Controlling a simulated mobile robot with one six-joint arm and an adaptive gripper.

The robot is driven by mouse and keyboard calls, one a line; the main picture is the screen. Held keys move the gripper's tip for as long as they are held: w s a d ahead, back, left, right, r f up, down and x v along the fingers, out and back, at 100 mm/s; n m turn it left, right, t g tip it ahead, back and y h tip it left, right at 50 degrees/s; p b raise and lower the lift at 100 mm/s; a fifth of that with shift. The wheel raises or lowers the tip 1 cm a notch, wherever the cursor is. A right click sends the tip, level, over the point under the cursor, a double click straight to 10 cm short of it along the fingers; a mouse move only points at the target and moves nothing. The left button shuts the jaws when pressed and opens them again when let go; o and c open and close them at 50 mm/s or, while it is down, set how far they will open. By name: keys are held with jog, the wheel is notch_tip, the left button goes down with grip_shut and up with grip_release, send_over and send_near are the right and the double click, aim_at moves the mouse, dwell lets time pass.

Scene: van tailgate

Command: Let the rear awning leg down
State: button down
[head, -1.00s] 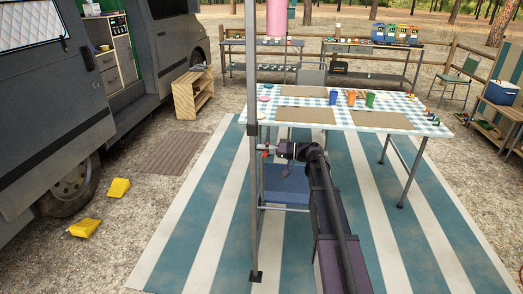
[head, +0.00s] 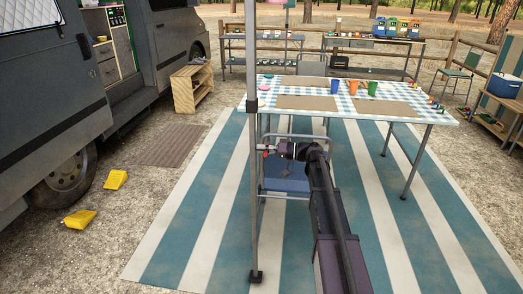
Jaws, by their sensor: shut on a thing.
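The awning leg (head: 254,200) is a thin grey pole standing nearly upright in front of the table. A dark collar (head: 252,104) sits on its upper part, and a dark square foot (head: 256,276) ends it at the bottom. The foot shows against the striped mat; I cannot tell whether it touches. My gripper (head: 262,150) comes from the right and is shut on the leg below the collar. A small red part shows beside the grip. The leg's top is out of view.
A table (head: 300,103) with a checked cloth and cups stands behind the leg, with a blue-seated chair (head: 287,180) in front of it. The van (head: 60,100) is at left, with two yellow wedges (head: 79,219) nearby. The striped mat (head: 190,240) is clear at left.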

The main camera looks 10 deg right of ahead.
jog(key=shift+f+b, duration=1.05)
jog(key=shift+f, duration=0.35)
jog(key=c, duration=0.7)
grip_release()
jog(key=shift+r, duration=0.1)
jog(key=shift+d, duration=0.1)
jog(key=shift+v, duration=6)
